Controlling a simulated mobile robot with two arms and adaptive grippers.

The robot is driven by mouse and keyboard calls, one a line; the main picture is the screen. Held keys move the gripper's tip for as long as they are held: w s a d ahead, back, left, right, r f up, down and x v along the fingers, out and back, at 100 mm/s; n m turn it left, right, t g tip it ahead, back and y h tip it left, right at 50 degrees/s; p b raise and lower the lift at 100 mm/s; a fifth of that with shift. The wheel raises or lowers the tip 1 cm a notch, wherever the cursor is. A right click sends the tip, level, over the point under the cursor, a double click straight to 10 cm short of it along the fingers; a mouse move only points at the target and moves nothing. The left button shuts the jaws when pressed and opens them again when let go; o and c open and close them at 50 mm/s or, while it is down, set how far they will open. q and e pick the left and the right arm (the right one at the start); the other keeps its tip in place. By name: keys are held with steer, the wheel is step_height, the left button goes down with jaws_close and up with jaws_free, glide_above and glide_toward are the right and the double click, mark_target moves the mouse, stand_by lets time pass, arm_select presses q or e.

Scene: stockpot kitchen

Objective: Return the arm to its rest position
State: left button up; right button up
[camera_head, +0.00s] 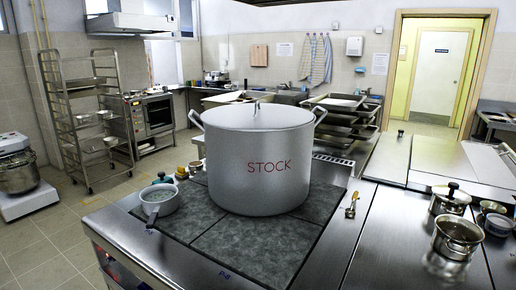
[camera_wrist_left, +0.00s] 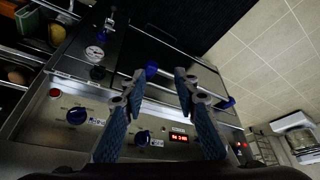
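My left gripper (camera_wrist_left: 159,76) shows only in the left wrist view. Its two blue-padded fingers stand apart with nothing between them, in front of a steel appliance front with knobs (camera_wrist_left: 76,116), a gauge (camera_wrist_left: 95,53) and a red lit display (camera_wrist_left: 179,137). I cannot tell whether the fingers touch it. No arm of mine shows in the head view, and my right gripper is in neither view.
A large lidded pot marked STOCK (camera_head: 262,158) stands on the dark cooktop (camera_head: 255,245), with a small saucepan (camera_head: 160,200) to its left. Small pots (camera_head: 457,236) stand on the steel counter at right. Open tiled floor (camera_head: 62,235) lies at left.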

arm_select(q)
steer(key=s+d+m+g, duration=0.1)
steer(key=s+m, duration=0.2)
steer(key=s, duration=0.3)
step_height(320, 180, down, 29)
steer(key=s+g, duration=0.2)
steer(key=s+a+f, duration=0.2)
steer(key=s+f, duration=1.2)
steer(key=s, duration=0.2)
steer(key=shift+a+g, duration=0.35)
steer(key=shift+g, duration=0.05)
steer(key=shift+s, duration=0.1)
